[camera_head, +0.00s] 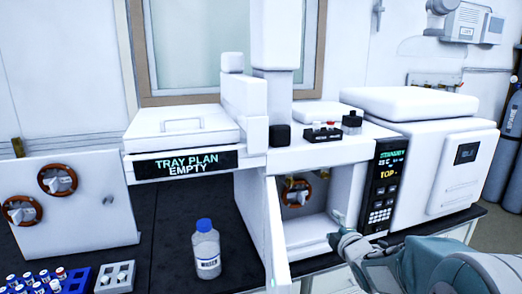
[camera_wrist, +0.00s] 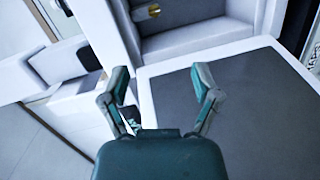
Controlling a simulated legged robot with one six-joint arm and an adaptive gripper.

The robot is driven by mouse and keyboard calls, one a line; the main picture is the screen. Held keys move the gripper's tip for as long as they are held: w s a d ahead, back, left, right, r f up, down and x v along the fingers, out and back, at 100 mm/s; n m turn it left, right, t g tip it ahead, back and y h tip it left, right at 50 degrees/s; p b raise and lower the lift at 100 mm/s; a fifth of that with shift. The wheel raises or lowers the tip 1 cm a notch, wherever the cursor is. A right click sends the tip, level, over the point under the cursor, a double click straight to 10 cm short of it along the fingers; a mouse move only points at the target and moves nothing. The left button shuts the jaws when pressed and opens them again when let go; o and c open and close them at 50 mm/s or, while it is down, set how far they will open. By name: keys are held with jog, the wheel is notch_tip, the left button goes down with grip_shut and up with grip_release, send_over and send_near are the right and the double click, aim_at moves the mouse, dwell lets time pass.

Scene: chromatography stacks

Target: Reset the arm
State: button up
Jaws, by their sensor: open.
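My gripper (camera_wrist: 162,82) is open in the wrist view, its two teal fingers spread with nothing between them. In the head view my gripper (camera_head: 337,226) is at the lower right, in front of the open white compartment (camera_head: 300,232) of the chromatography stack. My arm reaches in from the lower right corner. In the wrist view a dark grey panel with a white border (camera_wrist: 245,95) lies beyond the fingers. I cannot tell whether the gripper touches anything.
A blue-capped bottle (camera_head: 206,250) stands on the dark bench (camera_head: 165,268). A blue vial rack (camera_head: 72,284) and a white holder (camera_head: 115,278) are at the lower left. A control panel (camera_head: 384,190) is right of the compartment. Gas cylinders (camera_head: 503,150) stand at far right.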

jog(key=s+r+m+g+h, duration=0.4)
jog(key=s+m, duration=0.6)
jog(key=s, duration=0.3)
jog(key=s+a+f+m+g, duration=0.1)
jog(key=s+m+g, duration=0.1)
jog(key=s, duration=0.5)
jog(key=s+a+f+m+g+y, duration=0.1)
jog(key=s+m+g, duration=0.1)
jog(key=s, duration=0.5)
jog(key=s+a+f+m+g, duration=0.1)
jog(key=s+m+g, duration=0.1)
jog(key=s+m, duration=0.2)
jog(key=s, duration=0.3)
jog(key=shift+a, duration=0.25)
jog(key=shift+f, duration=0.1)
